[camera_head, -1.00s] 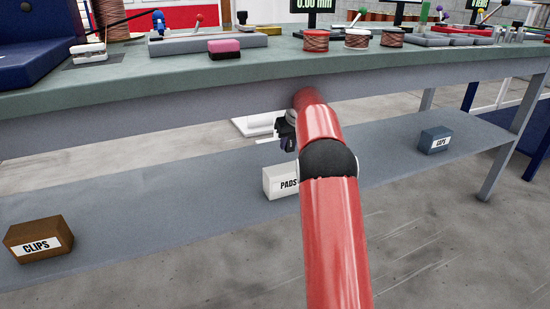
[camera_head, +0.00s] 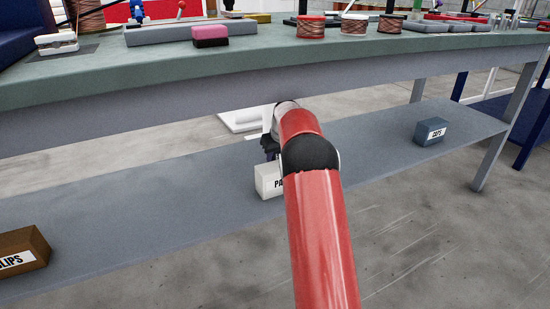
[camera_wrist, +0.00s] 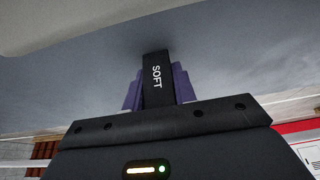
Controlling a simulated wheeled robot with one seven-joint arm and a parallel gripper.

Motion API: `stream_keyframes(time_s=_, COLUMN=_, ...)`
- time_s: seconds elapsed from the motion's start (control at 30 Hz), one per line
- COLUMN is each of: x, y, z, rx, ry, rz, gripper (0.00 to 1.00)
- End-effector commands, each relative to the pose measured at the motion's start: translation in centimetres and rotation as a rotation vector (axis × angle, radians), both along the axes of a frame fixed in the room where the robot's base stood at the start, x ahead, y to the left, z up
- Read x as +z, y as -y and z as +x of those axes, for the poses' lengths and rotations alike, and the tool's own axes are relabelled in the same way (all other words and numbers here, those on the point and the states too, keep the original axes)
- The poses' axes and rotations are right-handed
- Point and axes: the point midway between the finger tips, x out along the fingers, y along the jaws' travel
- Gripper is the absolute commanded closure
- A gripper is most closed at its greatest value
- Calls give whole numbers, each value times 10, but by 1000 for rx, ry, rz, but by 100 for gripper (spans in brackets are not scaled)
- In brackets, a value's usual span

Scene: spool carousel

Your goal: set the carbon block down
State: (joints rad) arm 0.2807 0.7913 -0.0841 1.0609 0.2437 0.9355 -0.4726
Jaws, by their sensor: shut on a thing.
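My gripper (camera_wrist: 158,88) is shut on the carbon block (camera_wrist: 156,80), a black block marked SOFT, between its purple fingers in the wrist view. In the head view my gripper (camera_head: 270,153) is under the bench top and above the lower shelf (camera_head: 370,140), just behind and above the white PADS box (camera_head: 266,182). My red arm hides part of that box. The block cannot be made out in the head view. In the wrist view, a grey surface lies beyond the block; I cannot tell whether they touch.
A brown CLIPS box (camera_head: 22,253) and a blue-grey CAPS box (camera_head: 430,131) stand on the lower shelf, with bare room on both sides of PADS. The bench top (camera_head: 270,55) overhangs my arm and carries a pink-topped block (camera_head: 210,36) and several copper spools.

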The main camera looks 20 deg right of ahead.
Motion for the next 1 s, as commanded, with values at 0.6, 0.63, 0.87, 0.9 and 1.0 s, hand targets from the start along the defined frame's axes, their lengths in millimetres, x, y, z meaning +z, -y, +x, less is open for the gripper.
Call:
stream_keyframes(time_s=0.6, x=-5, y=0, z=0, rx=0, ry=1, rz=0, gripper=51)
stream_keyframes(time_s=0.63, x=-5, y=0, z=0, rx=0, ry=1, rz=0, gripper=51)
stream_keyframes(time_s=0.87, x=-1, y=0, z=0, rx=0, ry=2, rz=-1, gripper=51)
stream_keyframes(time_s=0.9, x=2, y=0, z=0, rx=0, ry=3, rz=-1, gripper=51)
stream_keyframes(time_s=1.0, x=15, y=1, z=-5, rx=0, ry=5, rz=-1, gripper=51)
